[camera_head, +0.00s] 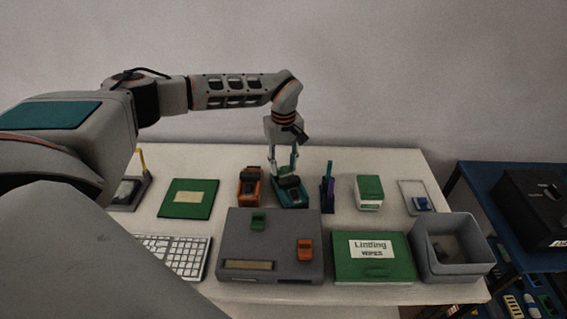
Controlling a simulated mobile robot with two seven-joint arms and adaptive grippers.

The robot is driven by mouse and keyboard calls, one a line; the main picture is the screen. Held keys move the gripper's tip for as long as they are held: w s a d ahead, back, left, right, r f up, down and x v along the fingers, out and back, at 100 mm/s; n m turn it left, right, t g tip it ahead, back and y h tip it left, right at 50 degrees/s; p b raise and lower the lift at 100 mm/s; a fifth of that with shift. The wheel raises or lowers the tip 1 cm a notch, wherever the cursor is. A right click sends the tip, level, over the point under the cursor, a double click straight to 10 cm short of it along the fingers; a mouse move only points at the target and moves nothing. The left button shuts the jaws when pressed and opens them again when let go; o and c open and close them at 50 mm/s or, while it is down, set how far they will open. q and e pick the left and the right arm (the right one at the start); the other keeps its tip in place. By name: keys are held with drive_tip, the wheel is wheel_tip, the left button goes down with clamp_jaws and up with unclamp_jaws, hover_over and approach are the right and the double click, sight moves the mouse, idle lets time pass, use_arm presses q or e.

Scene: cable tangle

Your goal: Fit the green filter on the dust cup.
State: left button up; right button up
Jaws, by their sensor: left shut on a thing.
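My left gripper (287,167) points down over the middle of the table. Its fingers are shut on a small green-and-black item (291,194), which is at or just above the tabletop, behind the grey box. I cannot tell whether it touches the table or whether it is the green filter. An orange-and-black item (249,187) of similar shape stands just left of it. A grey box (269,246) in front bears a small green part (258,222) and an orange part (305,250). No dust cup can be made out for sure. My right gripper is not in view.
A blue rack (482,184) stands at right.

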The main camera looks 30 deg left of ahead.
use_arm(q)
drive_tip(key=shift+f, duration=0.25)
drive_tip(key=o, duration=0.8)
drive_tip(key=shift+r, duration=0.3)
drive_tip(key=shift+r, duration=0.35)
drive_tip(key=shift+r, duration=0.55)
drive_tip(key=shift+r, duration=2.45)
